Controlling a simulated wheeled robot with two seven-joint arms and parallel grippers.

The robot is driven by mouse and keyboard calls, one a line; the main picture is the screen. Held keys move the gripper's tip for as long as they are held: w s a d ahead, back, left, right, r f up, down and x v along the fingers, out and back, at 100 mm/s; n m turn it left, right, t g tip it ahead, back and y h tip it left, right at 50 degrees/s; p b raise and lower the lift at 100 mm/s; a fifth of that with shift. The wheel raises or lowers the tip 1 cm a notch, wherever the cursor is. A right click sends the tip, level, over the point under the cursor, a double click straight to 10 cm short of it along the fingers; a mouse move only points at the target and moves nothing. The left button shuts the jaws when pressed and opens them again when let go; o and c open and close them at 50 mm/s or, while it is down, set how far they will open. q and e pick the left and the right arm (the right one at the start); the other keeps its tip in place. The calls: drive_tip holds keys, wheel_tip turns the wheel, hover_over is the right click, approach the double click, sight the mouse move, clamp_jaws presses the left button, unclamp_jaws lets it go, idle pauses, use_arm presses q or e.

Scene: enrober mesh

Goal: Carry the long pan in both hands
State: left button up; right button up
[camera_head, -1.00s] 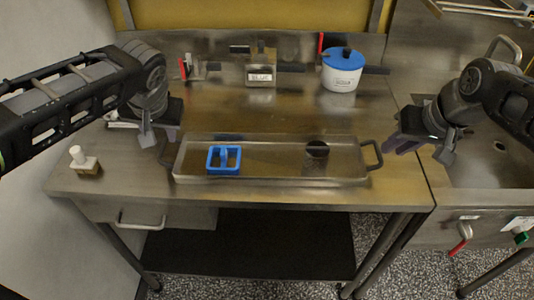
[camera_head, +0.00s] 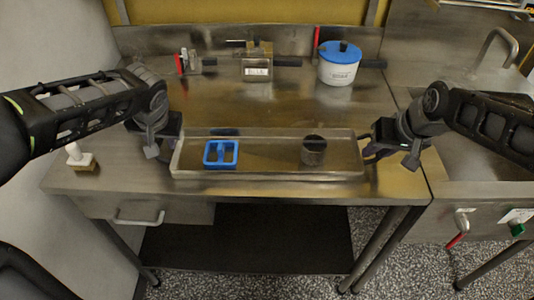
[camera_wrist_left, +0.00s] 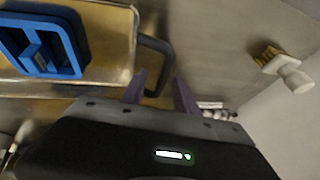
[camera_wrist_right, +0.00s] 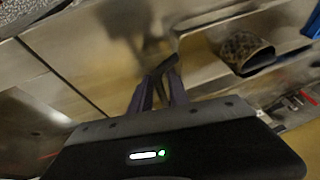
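The long metal pan (camera_head: 265,176) lies on the steel table, holding a blue divided frame (camera_head: 221,154) on its left and a dark round cup (camera_head: 314,150) on its right. My left gripper (camera_head: 164,147) is at the pan's left end. In the left wrist view its fingers (camera_wrist_left: 160,92) stand apart, with the pan's dark left handle (camera_wrist_left: 160,48) between them. My right gripper (camera_head: 374,148) is at the pan's right end. In the right wrist view its fingers (camera_wrist_right: 158,92) stand apart on either side of the right handle (camera_wrist_right: 163,67).
A white pot with a blue lid (camera_head: 339,64) and a small labelled box (camera_head: 257,68) stand at the back. A small white-topped piece (camera_head: 81,158) sits at the table's left. A sink (camera_head: 480,140) adjoins on the right. The middle table behind the pan is clear.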

use_arm(q)
drive_tip(key=shift+c, duration=0.5)
use_arm(e)
drive_tip(key=shift+c, duration=0.5)
use_arm(q)
drive_tip(key=c, duration=0.5)
use_arm(e)
clamp_jaws()
use_arm(q)
clamp_jaws()
drive_tip(key=shift+r, duration=0.1)
use_arm(e)
drive_tip(key=shift+r, duration=0.1)
